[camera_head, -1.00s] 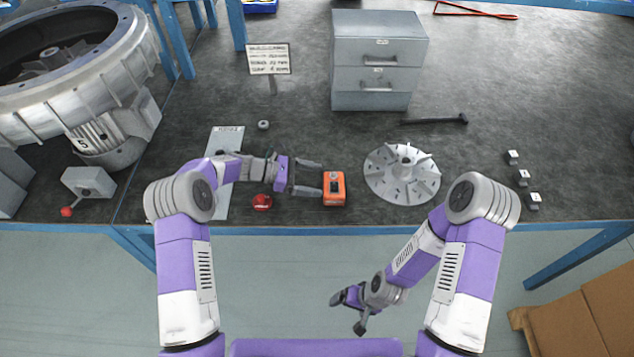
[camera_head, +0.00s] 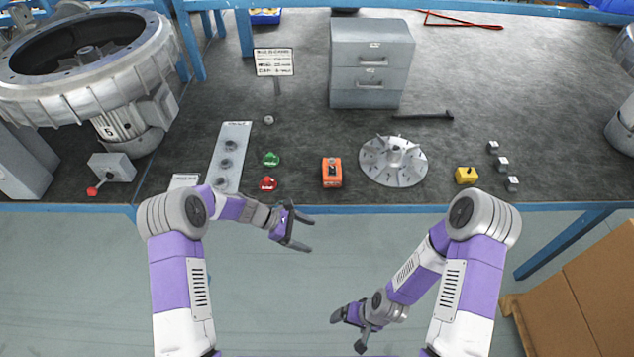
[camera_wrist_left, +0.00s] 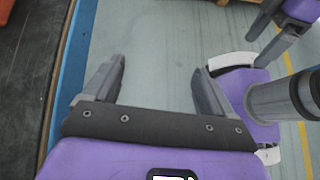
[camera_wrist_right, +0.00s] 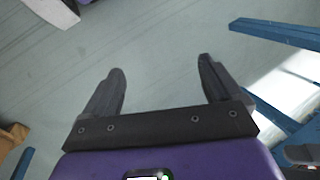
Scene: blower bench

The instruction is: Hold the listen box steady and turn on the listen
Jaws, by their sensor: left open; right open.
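An orange box (camera_head: 332,172) with a dark part on its top stands upright near the bench's front edge; it looks like the listen box, but I cannot read a label or the switch's position. My left gripper (camera_head: 308,233) is open and empty, in front of the bench edge and apart from the box. In the left wrist view, its open fingers (camera_wrist_left: 160,80) are over the floor, and an orange corner (camera_wrist_left: 5,10) shows at the top left. My right gripper (camera_head: 345,333) is open and empty, low over the floor; its fingers also show in the right wrist view (camera_wrist_right: 162,80).
A grey slotted disc (camera_head: 393,162) is right of the box, a yellow block (camera_head: 466,175) farther right. Red (camera_head: 268,184) and green (camera_head: 271,159) knobs and a pale plate (camera_head: 232,148) are left. A drawer cabinet (camera_head: 371,60) stands behind. Bench around the box is clear.

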